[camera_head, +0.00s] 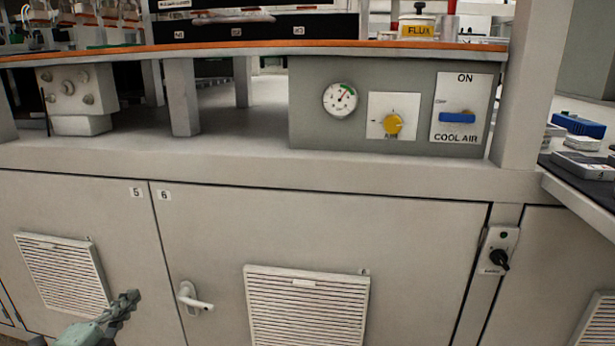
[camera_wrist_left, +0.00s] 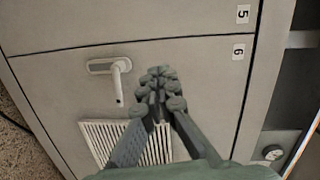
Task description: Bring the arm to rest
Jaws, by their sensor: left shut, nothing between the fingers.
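My left gripper (camera_head: 126,304) shows at the lower left of the head view, in front of the grey cabinet doors. It is shut and empty. In the left wrist view the closed fingers (camera_wrist_left: 160,85) point toward the door marked 6 (camera_wrist_left: 190,75), with the door handle (camera_wrist_left: 119,80) just left of the fingertips. In the head view that handle (camera_head: 193,299) is to the right of the gripper. The gripper appears apart from the door and handle, though the exact gap is hard to tell. My right gripper is not in view.
Above the doors, a grey panel (camera_head: 300,100) carries a gauge (camera_head: 340,100), a yellow knob (camera_head: 393,124) and a blue COOL AIR lever (camera_head: 457,118). An orange-edged shelf (camera_head: 250,46) runs above. A black rotary switch (camera_head: 499,259) sits at right. A side bench (camera_head: 580,185) stands at far right.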

